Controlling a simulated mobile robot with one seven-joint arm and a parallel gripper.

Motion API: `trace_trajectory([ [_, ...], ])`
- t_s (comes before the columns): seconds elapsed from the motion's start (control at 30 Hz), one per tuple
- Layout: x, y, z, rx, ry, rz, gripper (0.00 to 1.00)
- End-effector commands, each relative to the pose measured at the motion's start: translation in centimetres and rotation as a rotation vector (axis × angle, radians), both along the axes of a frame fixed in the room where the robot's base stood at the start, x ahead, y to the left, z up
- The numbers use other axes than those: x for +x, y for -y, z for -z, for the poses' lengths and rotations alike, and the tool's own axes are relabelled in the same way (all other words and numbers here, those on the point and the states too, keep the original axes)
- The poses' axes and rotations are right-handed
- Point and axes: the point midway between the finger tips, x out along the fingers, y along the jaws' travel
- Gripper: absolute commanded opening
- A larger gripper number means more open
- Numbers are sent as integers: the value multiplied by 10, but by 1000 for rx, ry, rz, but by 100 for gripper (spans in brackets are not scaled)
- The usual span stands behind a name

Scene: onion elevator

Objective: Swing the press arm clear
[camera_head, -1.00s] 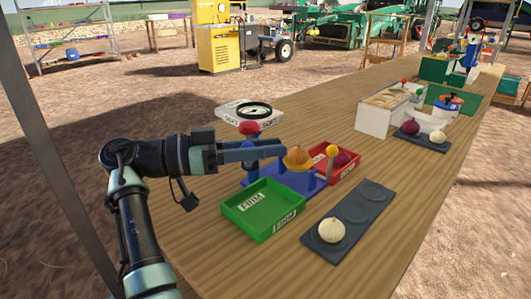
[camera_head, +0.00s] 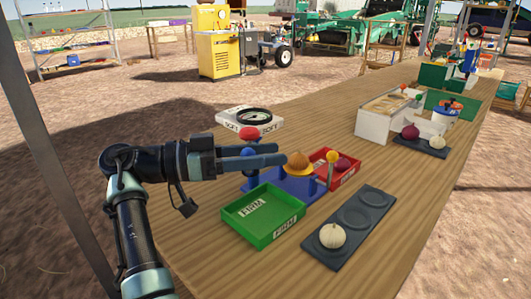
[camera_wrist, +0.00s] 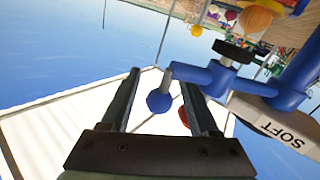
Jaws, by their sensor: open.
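The blue press stand (camera_head: 308,188) is on the wooden table, with a tan onion (camera_head: 298,160) in its yellow cup. My gripper (camera_head: 279,153) reaches in from the left above the green tray's back edge, fingers apart. A red ball (camera_head: 249,133) shows just above the fingers and a blue ball (camera_head: 249,165) just below. In the wrist view, the blue press arm (camera_wrist: 195,75) ends in a short grey rod with a blue ball (camera_wrist: 159,101) between my open fingers in the picture. A red ball (camera_wrist: 184,116) is partly behind the right finger. Finger contact cannot be told.
A green FIRM tray (camera_head: 233,212) is in front, and a red tray (camera_head: 350,178) with a red onion is to the right. A yellow-topped post (camera_head: 332,157) stands by the onion. A SOFT dial (camera_head: 225,118) is behind. A dark tray (camera_head: 375,206) holds a white onion.

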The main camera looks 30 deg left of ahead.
Motion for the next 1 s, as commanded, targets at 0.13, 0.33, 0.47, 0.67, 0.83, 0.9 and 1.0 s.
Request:
trace_trajectory([
  [0.13, -12, -13, -1, -2, 0, -3, 61],
  [0.33, -43, -46, -2, -3, 1, -6, 61],
  [0.47, -64, -67, -1, -2, 0, -4, 61],
  [0.67, -83, -86, 0, 0, -2, -1, 61],
  [0.83, -89, -92, 0, 0, 0, -1, 61],
  [0.9, -89, -93, 0, 0, 1, 0, 61],
  [1.0, -89, -92, 0, 0, 1, 0, 61],
])
